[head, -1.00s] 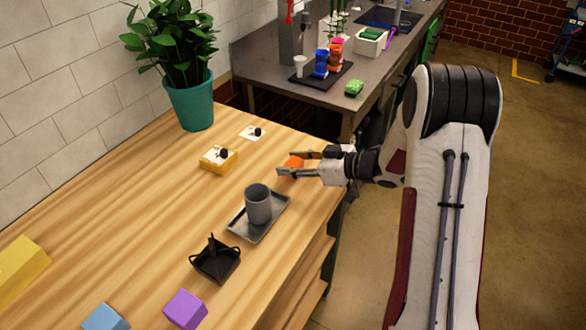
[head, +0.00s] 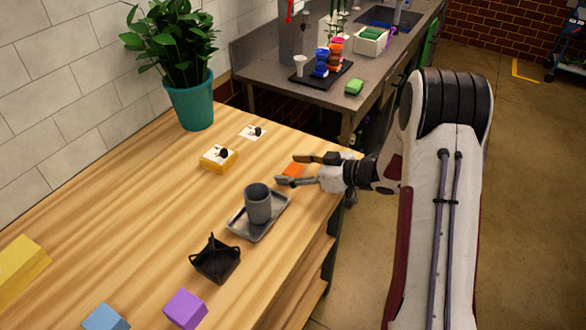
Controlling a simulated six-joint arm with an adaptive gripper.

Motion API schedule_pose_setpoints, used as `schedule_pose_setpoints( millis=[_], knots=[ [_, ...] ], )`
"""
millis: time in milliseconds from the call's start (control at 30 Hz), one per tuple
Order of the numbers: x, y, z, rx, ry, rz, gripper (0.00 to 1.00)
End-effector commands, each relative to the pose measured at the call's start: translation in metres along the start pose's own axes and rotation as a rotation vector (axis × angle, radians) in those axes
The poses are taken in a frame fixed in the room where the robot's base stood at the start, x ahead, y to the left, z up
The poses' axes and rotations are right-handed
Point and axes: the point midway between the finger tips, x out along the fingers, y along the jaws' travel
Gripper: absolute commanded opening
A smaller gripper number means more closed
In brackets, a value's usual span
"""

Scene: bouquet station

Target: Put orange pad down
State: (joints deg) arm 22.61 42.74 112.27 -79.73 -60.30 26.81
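The orange pad (head: 293,171) is a small flat piece on the wooden table near its right edge. It shows between the two fingers of my gripper (head: 290,170), which comes in from the right. The fingers are spread apart, with a gap between them and the pad. The pad appears to lie on the tabletop, and part of it is hidden by the fingers.
A grey cup (head: 257,203) stands on a grey tray (head: 243,232) close by in front. A yellow block with a white card (head: 218,158) and another white card (head: 252,132) lie behind. A black holder (head: 215,260), purple block (head: 185,308) and potted plant (head: 190,102) are farther off.

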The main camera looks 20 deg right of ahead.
Motion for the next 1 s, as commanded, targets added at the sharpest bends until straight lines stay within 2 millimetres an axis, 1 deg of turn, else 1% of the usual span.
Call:
schedule_pose_setpoints(
  millis=[300,467,667,1000],
  knots=[
    [-0.001,0.000,-0.003,0.000,0.001,0.000,0.57],
    [-0.013,0.001,-0.002,0.001,0.000,0.002,0.57],
    [-0.038,0.001,-0.003,0.001,0.001,0.003,0.57],
    [-0.088,0.001,-0.003,0.000,0.001,0.004,0.57]
  ],
)
